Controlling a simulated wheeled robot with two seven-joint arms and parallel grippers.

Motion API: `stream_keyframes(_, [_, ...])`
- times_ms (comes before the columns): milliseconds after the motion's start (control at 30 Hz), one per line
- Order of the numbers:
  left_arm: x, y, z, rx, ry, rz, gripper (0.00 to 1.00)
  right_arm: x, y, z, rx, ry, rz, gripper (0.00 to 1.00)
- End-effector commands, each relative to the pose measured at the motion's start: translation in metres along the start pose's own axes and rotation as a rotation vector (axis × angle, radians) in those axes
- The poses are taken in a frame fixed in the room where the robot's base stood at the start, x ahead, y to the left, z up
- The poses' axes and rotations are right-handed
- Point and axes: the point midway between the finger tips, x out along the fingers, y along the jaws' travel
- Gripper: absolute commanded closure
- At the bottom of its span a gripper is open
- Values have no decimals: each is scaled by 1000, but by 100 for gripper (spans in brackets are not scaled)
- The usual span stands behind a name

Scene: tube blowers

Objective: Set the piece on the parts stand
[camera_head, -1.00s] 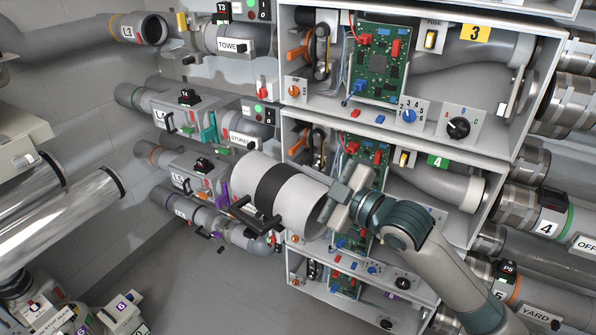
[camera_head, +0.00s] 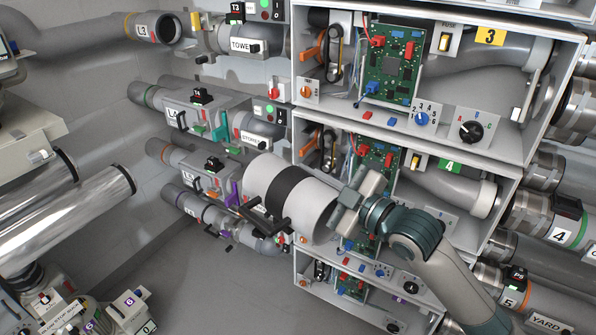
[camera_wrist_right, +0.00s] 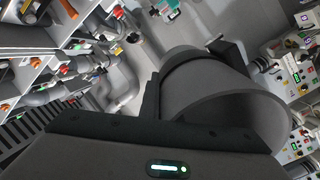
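The piece (camera_head: 312,208) is a thick pale cylinder with a broad black band and an open end. It is tilted in the air in front of the racks. In the right wrist view the same piece (camera_wrist_right: 235,105) looks dark grey, with its open end toward the camera. My right gripper (camera_head: 264,214) reaches it from the right, and black finger parts show at its lower side near the band. In the wrist view the fingers lie close about the piece; part of one is hidden by it. I cannot make out the parts stand. My left gripper is out of view.
White racks with circuit boards (camera_head: 389,62), knobs and pipes fill the right side. Labelled grey pipes (camera_head: 180,112) run along the left wall behind the piece. Shiny tubes (camera_head: 70,215) and small labelled boxes (camera_head: 130,310) stand at left. Bare grey floor shows at bottom centre.

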Motion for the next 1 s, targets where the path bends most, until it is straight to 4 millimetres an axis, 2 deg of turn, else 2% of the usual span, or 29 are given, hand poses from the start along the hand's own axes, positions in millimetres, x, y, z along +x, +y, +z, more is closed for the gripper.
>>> stream_keyframes(267, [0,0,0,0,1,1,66,-24,-15,21,10,-124,129,100])
stream_keyframes(600, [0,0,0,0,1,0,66,-96,-28,75,9,-374,381,100])
stream_keyframes(733, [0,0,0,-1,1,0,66,-120,-31,90,5,-441,449,100])
stream_keyframes(867, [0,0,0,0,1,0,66,-134,-33,97,2,-478,490,100])
stream_keyframes(1000, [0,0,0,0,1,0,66,-139,-33,100,0,-489,504,100])
